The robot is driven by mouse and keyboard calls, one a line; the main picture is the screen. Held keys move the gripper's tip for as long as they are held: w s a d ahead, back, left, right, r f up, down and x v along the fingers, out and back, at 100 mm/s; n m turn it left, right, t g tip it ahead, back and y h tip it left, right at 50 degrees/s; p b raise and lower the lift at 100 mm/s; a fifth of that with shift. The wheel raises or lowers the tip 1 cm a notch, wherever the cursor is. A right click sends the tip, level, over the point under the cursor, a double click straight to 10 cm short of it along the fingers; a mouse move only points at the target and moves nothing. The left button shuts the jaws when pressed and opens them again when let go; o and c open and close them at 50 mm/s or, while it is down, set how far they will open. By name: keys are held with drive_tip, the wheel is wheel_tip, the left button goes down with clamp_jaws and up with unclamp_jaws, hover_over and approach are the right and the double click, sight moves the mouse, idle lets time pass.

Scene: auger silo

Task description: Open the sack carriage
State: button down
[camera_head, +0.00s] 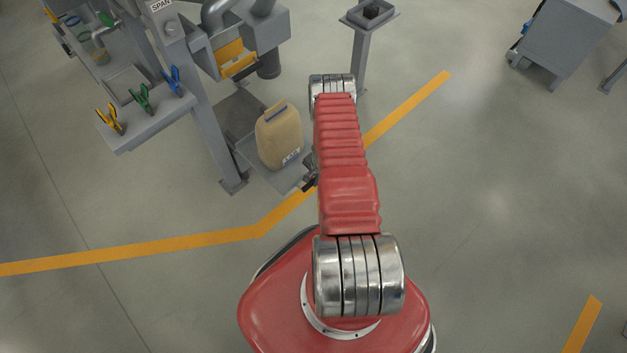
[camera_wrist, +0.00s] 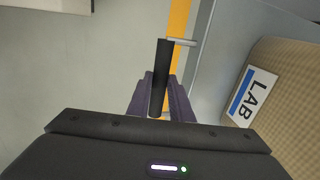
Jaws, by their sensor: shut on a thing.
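The sack carriage (camera_head: 250,158) is a grey flat tray low in front of the auger silo's frame, jutting out toward my arm. A tan sack (camera_head: 280,138) with a LAB label stands upright on it. In the wrist view the carriage (camera_wrist: 226,55) shows as a grey plate, with the sack (camera_wrist: 290,75) on the right. A black bar handle (camera_wrist: 162,62) is joined to the carriage edge by a metal post. My gripper (camera_wrist: 161,98) is shut on this handle, one dark finger on each side. In the head view my arm mostly hides the gripper.
The silo's grey post (camera_head: 205,120) stands left of the carriage. A shelf (camera_head: 145,125) with coloured clamps is at the left. A small pedestal (camera_head: 362,55) stands behind my arm, and a grey cabinet (camera_head: 565,40) at the top right.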

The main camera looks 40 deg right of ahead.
drive_tip(key=shift+s, duration=0.1)
drive_tip(key=c, duration=1.6)
unclamp_jaws()
drive_tip(key=shift+r, duration=0.15)
drive_tip(key=s+r, duration=0.1)
drive_tip(key=r, duration=0.7)
drive_tip(key=s+r, duration=0.1)
drive_tip(key=r, duration=0.4)
drive_tip(key=shift+s+r, duration=0.1)
drive_tip(key=shift+s, duration=0.25)
